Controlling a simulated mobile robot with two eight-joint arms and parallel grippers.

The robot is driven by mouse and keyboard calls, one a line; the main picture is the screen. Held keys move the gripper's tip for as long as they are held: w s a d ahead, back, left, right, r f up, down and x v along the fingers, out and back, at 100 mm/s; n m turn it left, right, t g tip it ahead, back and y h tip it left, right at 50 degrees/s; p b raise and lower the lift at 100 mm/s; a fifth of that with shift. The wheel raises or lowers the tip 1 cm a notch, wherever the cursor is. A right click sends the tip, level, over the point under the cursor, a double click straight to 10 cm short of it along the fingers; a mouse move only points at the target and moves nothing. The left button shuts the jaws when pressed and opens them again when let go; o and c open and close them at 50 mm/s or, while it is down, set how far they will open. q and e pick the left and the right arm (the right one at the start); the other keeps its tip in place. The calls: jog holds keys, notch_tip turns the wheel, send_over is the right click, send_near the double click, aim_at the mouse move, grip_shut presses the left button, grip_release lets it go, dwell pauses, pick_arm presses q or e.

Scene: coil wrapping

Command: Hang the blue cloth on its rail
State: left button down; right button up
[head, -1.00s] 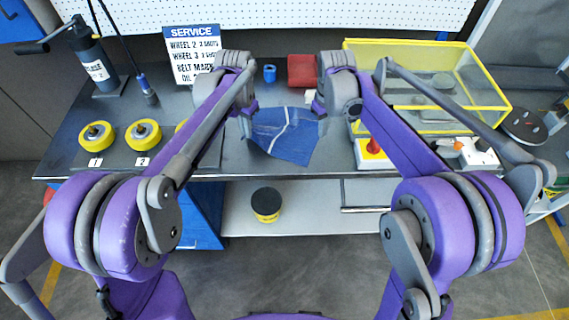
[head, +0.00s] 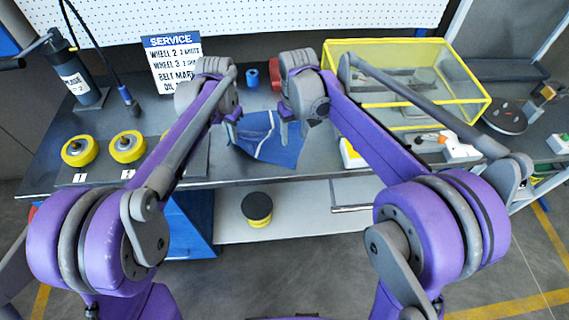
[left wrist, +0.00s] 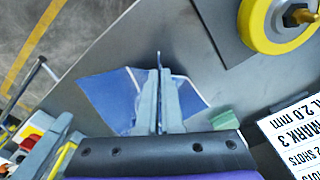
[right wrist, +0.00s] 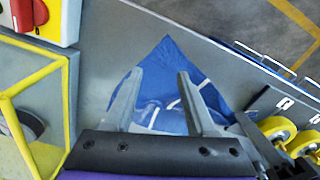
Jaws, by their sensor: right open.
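The blue cloth (head: 277,152), with pale stripes, lies on the grey workbench near its front edge. My left gripper (head: 232,130) is at the cloth's left part. In the left wrist view its fingers (left wrist: 161,105) are close together, with cloth (left wrist: 108,96) showing on both sides. My right gripper (head: 293,132) is over the cloth's right part, fingers apart. The right wrist view shows the cloth (right wrist: 165,65) between and beyond these open fingers (right wrist: 158,88). A thin pale bar (head: 350,209) below the bench's front edge may be the rail; I cannot tell for certain.
Yellow wheels (head: 127,146) stand on the bench at left, with a service sign (head: 172,65) behind. A yellow-framed clear case (head: 410,75) stands at right. A yellow-black round tin (head: 257,209) is on the lower shelf. A blue cup (head: 251,78) stands behind the grippers.

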aim_at(288, 164)
jog(key=shift+m, duration=0.5)
jog(key=f, duration=0.3)
jog(key=a+f, duration=0.1)
jog(key=f, duration=0.2)
jog(key=s+f, duration=0.1)
jog(key=f, duration=0.2)
jog(key=shift+a+f, duration=0.2)
jog(key=shift+a, duration=0.05)
grip_shut()
dwell(0.4)
jog(key=shift+r, duration=2.5)
